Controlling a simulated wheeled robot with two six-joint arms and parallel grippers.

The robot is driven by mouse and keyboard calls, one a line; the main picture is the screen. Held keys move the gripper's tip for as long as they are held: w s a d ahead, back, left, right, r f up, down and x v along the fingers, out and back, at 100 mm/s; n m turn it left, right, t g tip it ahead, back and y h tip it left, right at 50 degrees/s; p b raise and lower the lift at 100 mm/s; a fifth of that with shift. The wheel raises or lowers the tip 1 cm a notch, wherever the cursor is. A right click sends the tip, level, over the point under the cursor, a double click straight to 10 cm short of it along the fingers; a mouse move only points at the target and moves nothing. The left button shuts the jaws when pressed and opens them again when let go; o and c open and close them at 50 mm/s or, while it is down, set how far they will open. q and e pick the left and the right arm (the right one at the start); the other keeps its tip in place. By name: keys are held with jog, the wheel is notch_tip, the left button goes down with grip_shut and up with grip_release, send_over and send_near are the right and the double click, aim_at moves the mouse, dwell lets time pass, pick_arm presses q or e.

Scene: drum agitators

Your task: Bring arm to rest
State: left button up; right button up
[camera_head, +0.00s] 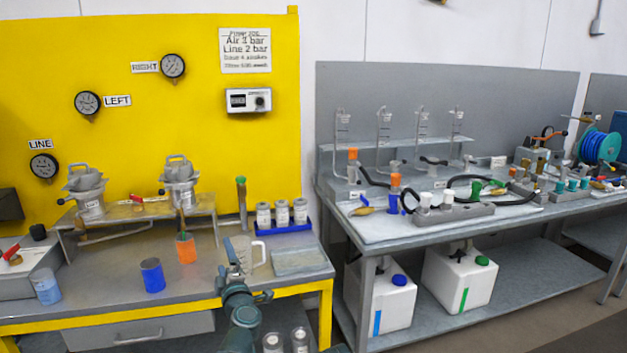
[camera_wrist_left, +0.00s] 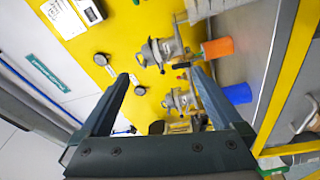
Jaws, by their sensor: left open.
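My left gripper (camera_head: 236,264) is at the lower middle of the head view, in front of the yellow-edged bench (camera_head: 180,310). In the left wrist view its two fingers (camera_wrist_left: 158,80) stand wide apart, with nothing between them close by. My right gripper does not show.
The bench holds an orange cup (camera_head: 186,250), a blue cup (camera_head: 152,275), two metal drum-like pots (camera_head: 180,190) on a stand and a blue rack (camera_head: 284,228) of jars. A grey bench (camera_head: 480,230) with tubing stands right. A gap separates the benches.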

pick_arm(q)
jog(key=d+f+m+h, duration=0.2)
jog(key=d+m+h, duration=0.5)
jog(key=d+m, duration=0.1)
jog(key=s+d+f+m+g+h, duration=0.3)
jog(key=f+m, duration=0.2)
jog(key=f, duration=0.1)
jog(key=s+d+f+m+g+h, duration=0.3)
jog(key=d+f+m+g, duration=0.1)
jog(key=f, duration=0.1)
jog(key=s+a+f+m+g+y, duration=0.2)
jog(key=s+a+f+g+y, duration=0.25)
jog(key=s, duration=0.45)
jog(key=s+a+f+m+g+y, duration=0.1)
jog(key=s+a+f+g, duration=0.3)
jog(key=s+f+g, duration=0.45)
jog(key=s+d+r+m+t+y, duration=0.15)
jog(key=s+d+m, duration=0.25)
jog(key=s+d, duration=0.5)
notch_tip(320, 180, up, 16)
jog(key=w+d+p, duration=0.1)
jog(key=w+p, duration=0.1)
jog(key=p, duration=1.4)
jog(key=shift+w+d+r+t+h, duration=0.25)
jog(key=shift+w+d+t+h, duration=0.05)
jog(key=shift+d+t, duration=0.05)
jog(key=shift+c, duration=0.3)
